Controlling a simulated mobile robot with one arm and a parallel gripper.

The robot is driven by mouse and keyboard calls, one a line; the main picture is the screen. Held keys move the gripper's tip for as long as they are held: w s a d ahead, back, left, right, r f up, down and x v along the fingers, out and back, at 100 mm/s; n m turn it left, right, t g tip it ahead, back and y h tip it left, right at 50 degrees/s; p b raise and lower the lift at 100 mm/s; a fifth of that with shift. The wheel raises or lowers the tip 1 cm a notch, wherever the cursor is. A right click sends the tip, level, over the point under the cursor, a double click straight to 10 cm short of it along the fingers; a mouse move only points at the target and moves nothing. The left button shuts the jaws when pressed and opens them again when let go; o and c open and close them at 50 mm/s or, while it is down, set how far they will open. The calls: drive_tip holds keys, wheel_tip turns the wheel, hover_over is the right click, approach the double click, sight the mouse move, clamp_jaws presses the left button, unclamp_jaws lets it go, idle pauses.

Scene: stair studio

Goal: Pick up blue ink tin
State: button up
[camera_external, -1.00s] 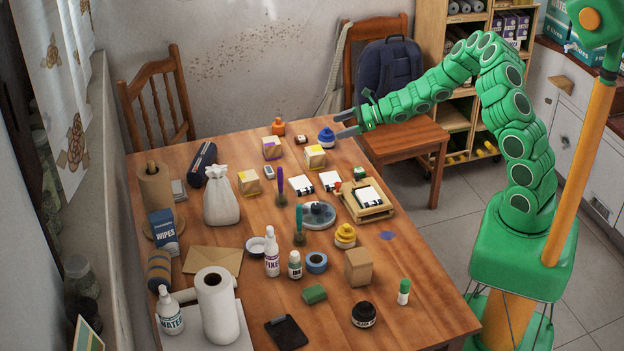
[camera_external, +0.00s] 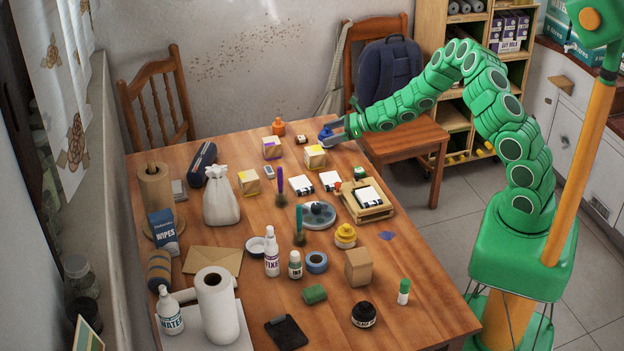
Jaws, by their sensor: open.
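The blue ink tin (camera_external: 325,134) is a small round blue container near the far right edge of the wooden table. My gripper (camera_external: 332,132) reaches in from the right at the tin's height. Its grey fingers are open and lie around or just in front of the tin, partly hiding it. I cannot tell whether the fingers touch it.
A wooden block with a yellow patch (camera_external: 315,157) stands just in front of the tin. A chair with a backpack (camera_external: 388,72) stands behind the table's right edge.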

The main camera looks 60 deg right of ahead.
drive_tip(key=shift+x, duration=0.9)
drive_tip(key=shift+c, duration=0.4)
drive_tip(key=c, duration=1.2)
drive_tip(key=shift+c, duration=0.2)
drive_tip(key=shift+r, duration=0.15)
drive_tip(key=shift+r, duration=0.55)
wheel_tip(320, 180, up, 2)
drive_tip(key=shift+r, duration=0.1)
drive_tip(key=s+a+r, duration=0.3)
drive_tip(key=s+r, duration=0.6)
drive_tip(key=s, duration=0.4)
drive_tip(key=shift+s+a+r, duration=0.2)
drive_tip(key=shift+s+a, duration=0.1)
drive_tip(key=shift+a, duration=0.05)
